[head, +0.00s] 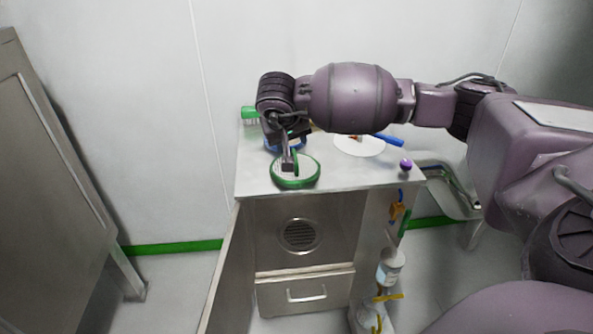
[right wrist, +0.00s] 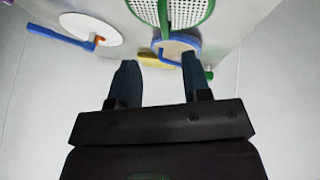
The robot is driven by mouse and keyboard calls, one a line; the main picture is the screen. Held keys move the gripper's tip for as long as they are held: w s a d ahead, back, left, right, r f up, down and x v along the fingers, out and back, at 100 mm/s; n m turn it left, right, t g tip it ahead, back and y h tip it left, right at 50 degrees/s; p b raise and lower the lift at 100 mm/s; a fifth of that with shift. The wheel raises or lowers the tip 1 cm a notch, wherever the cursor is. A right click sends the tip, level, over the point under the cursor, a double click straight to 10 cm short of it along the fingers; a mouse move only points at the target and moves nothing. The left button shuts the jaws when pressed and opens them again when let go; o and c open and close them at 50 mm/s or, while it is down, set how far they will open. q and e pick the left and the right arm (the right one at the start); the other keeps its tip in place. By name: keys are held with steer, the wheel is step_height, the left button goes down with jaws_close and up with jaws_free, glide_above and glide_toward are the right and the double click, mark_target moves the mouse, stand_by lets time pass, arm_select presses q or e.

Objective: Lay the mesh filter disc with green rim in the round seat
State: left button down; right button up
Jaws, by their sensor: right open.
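The mesh filter disc with green rim (head: 309,179) lies on the steel cabinet top near its front edge; a green bar stands at its middle. It also shows at the top of the right wrist view (right wrist: 196,12), cut off by the frame. My right gripper (head: 289,166) is over the disc, pointing down. In the right wrist view its two dark fingers (right wrist: 157,68) are apart with nothing clearly gripped between them. A round metal ring with a dark slatted grille (head: 299,236) is in the open cabinet below; I cannot tell whether this is the round seat. My left gripper is out of view.
A blue-rimmed disc (right wrist: 178,48) lies behind the green one, near a yellow item (right wrist: 150,58). A white plate (head: 358,147) with a blue-handled tool (head: 390,140), a purple knob (head: 406,163) and a green-topped item (head: 249,112) share the top. The cabinet door (head: 228,270) hangs open.

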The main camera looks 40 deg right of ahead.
mark_target(295, 155)
steer(key=b+x, duration=0.1)
steer(key=x, duration=0.4)
steer(key=shift+w+f, duration=0.1)
steer(key=shift+f, duration=0.25)
steer(key=shift+w+d+f, duration=0.15)
steer(key=shift+w+f, duration=0.05)
steer(key=shift+f, duration=0.05)
steer(key=x, duration=0.2)
steer(key=b+x, duration=0.1)
steer(key=x, duration=0.1)
steer(key=shift+w+d, duration=0.1)
steer(key=shift+w, duration=0.3)
steer(key=shift+w+d+f+b, duration=0.1)
steer(key=shift+d+f+b, duration=0.1)
steer(key=shift+b, duration=0.1)
steer(key=shift+r, duration=0.15)
steer(key=c, duration=0.8)
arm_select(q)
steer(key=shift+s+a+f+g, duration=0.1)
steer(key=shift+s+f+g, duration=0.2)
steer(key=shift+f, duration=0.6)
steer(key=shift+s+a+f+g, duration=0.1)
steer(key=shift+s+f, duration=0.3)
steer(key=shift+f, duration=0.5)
arm_select(e)
steer(key=shift+r, duration=0.1)
jaws_close()
